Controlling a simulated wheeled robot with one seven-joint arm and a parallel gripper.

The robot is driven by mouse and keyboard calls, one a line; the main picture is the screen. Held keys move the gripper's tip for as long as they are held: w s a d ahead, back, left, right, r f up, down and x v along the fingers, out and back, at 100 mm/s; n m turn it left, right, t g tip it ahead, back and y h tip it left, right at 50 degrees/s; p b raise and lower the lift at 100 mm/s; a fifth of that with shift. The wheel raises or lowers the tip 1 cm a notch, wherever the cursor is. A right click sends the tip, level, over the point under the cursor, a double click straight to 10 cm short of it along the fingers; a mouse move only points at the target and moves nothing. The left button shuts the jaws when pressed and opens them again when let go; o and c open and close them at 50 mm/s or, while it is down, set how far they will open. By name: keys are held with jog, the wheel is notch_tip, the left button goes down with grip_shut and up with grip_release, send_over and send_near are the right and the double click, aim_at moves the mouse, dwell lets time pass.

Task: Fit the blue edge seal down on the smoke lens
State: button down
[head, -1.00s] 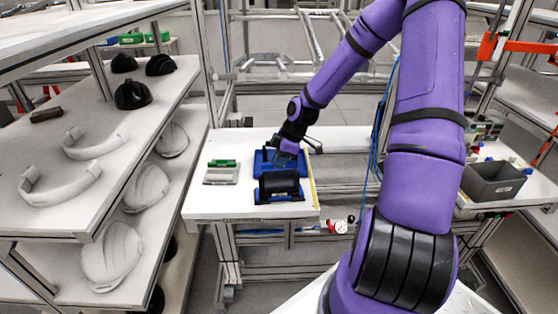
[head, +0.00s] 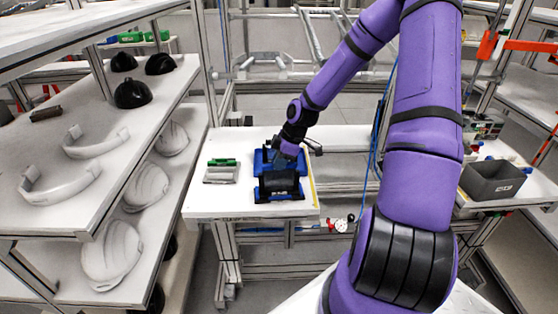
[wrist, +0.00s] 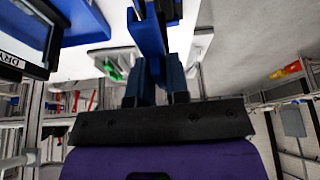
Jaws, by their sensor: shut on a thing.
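The smoke lens (head: 279,187) is a dark, see-through panel standing upright in a blue holder (head: 264,198) near the table's front edge. My gripper (wrist: 157,82) is shut on the blue edge seal (wrist: 150,38), which extends upward from between the fingers in the wrist view. In the head view, my gripper (head: 287,151) is just behind and above the lens. The seal is small there and blends with the blue parts around the lens's top. I cannot tell whether it touches the lens.
A blue tray (head: 259,157) lies behind the lens. A pale block with a green top (head: 221,170) is left of it on the white table (head: 230,205). Shelves with helmet shells (head: 112,255) stand at the left. A grey bin (head: 492,184) is at the right.

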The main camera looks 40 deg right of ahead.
aim_at(291, 163)
jog(key=shift+f, duration=0.75)
jog(key=c, duration=1)
grip_release()
jog(key=shift+c, duration=0.2)
jog(key=v, duration=1.1)
jog(key=shift+f, duration=0.1)
jog(key=shift+a, duration=0.1)
